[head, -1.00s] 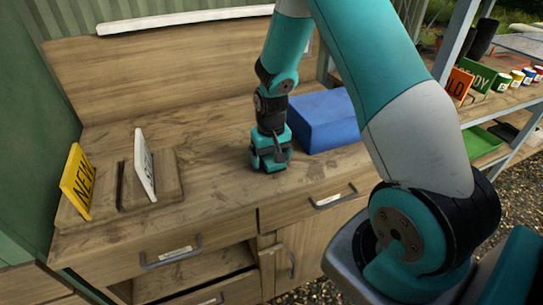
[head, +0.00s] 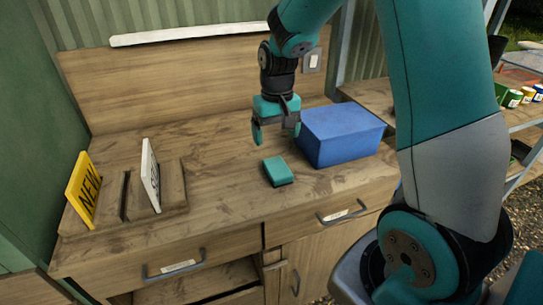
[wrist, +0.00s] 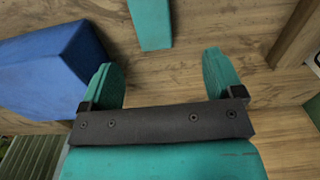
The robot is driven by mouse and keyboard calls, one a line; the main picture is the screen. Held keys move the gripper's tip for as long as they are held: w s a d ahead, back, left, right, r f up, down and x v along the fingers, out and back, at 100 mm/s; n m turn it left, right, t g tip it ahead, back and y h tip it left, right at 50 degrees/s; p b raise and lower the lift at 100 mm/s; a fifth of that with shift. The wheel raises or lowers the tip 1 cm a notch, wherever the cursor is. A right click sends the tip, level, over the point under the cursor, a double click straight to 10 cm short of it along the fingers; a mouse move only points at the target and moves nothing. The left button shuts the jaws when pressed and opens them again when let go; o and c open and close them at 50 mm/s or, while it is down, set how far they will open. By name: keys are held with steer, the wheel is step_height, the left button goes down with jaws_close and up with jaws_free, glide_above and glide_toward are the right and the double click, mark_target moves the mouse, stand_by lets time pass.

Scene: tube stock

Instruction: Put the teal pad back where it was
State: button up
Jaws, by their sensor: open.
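The teal pad (head: 278,171) lies flat on the wooden bench top, in front of and to the left of the blue box. It also shows at the top of the wrist view (wrist: 151,24), partly cut off by the frame edge. My gripper (head: 275,137) is open and empty, raised above the bench behind the pad. Its two teal fingers are spread apart in the wrist view (wrist: 164,78), with nothing between them and the pad beyond their tips.
A blue box (head: 340,138) stands right of my gripper. At the left, a wooden holder (head: 172,200) carries a yellow "NEW" card (head: 83,190) and a white card (head: 150,174) upright. Drawers sit under the bench edge. The bench between holder and pad is clear.

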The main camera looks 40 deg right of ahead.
steer(key=s+a+r+n+y, duration=0.1)
steer(key=s+a+r+n, duration=0.3)
steer(key=a, duration=0.3)
steer(key=s+a+r+n+y, duration=0.1)
steer(key=s+a+r, duration=0.3)
steer(key=s+a, duration=0.25)
steer(key=s+a+r+n+y, duration=0.2)
steer(key=s+a+n, duration=0.2)
steer(key=s+a, duration=0.3)
steer(key=s, duration=0.4)
steer(key=shift+a+r+n, duration=0.2)
steer(key=shift+n, duration=0.2)
steer(key=shift+s, duration=0.1)
